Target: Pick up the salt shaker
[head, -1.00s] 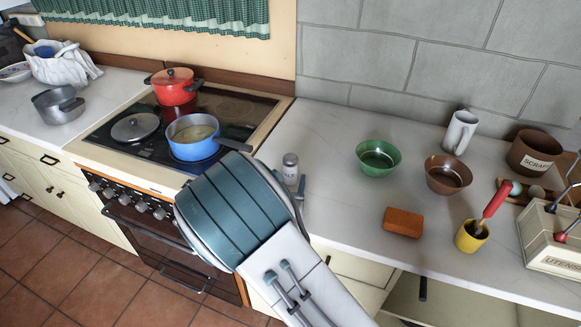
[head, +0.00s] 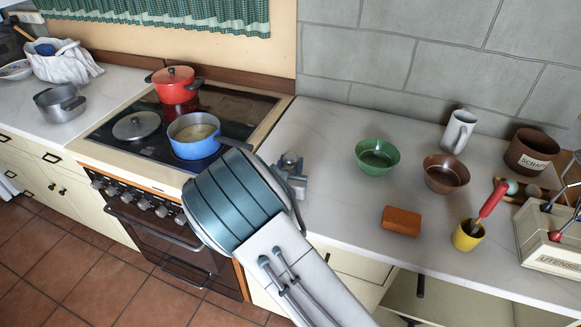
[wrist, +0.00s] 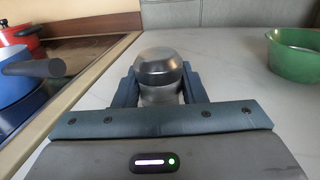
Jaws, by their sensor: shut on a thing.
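The salt shaker (wrist: 159,70) has a domed metal cap and a paler body; it stands between the two fingers in the wrist view. In the head view the shaker's cap (head: 289,160) shows just beyond my wrist, with its body mostly hidden. My gripper (wrist: 159,92) is shut on the shaker, one finger on each side. It also shows in the head view (head: 292,176), over the counter just right of the stove. The shaker's base is hidden, so I cannot tell if it touches the counter.
The stove (head: 118,152) with a blue pot (head: 193,142) and a red pot (head: 175,86) is to the left. A green bowl (head: 377,157), a brown bowl (head: 446,174) and an orange-brown block (head: 401,220) are to the right. The counter (head: 335,185) between is clear.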

